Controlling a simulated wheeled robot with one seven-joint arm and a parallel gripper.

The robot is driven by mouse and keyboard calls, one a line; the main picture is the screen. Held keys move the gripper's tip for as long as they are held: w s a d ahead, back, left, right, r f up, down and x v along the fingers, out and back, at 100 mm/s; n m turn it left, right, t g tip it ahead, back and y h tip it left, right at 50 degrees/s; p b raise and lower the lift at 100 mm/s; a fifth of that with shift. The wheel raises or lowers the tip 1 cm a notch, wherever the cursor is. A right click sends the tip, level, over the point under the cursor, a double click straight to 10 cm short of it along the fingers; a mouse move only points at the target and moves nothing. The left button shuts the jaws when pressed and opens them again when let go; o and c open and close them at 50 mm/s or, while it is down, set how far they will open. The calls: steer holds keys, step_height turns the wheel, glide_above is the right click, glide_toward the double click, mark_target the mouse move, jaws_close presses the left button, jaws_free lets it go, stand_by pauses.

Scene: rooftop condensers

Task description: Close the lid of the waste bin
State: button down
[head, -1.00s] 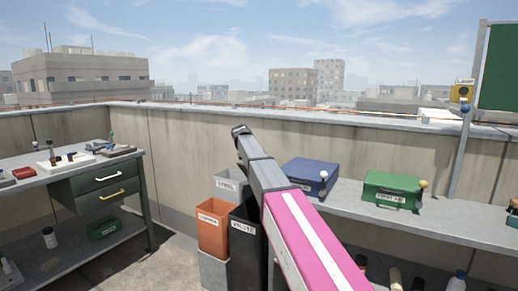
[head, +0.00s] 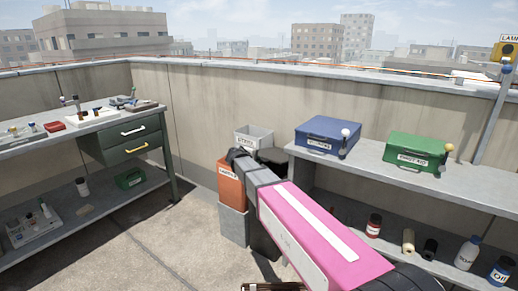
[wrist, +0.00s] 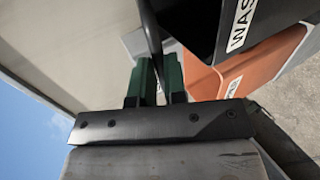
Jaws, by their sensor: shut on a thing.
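The waste bin is black. In the wrist view the waste bin (wrist: 205,25) fills the top middle, with a white label beginning "WAS". In the head view only parts of the waste bin (head: 263,243) show, as my pink arm covers most of it. My gripper (wrist: 156,78) has green fingers, shut on a thin dark strip, which looks like the lid (wrist: 152,35) of the bin. In the head view my gripper (head: 236,154) is over the bins, its fingertips hard to make out. The lid's angle is not clear there.
An orange bin (head: 230,188) and a grey bin (head: 252,137) stand beside the waste bin. A shelf to the right holds a blue box (head: 328,137) and a green first aid box (head: 417,153). A workbench (head: 85,128) stands left. The floor between is clear.

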step_height(320, 180, down, 12)
steer(key=s+a, duration=0.1)
steer(key=shift+s+r, duration=0.15)
steer(key=shift+s, duration=0.1)
stand_by(0.4)
steer(key=c, duration=1.2)
jaws_free()
steer(key=shift+r, duration=0.15)
steer(key=v, duration=1)
steer(key=shift+s+a, duration=0.25)
steer(key=shift+s, duration=0.05)
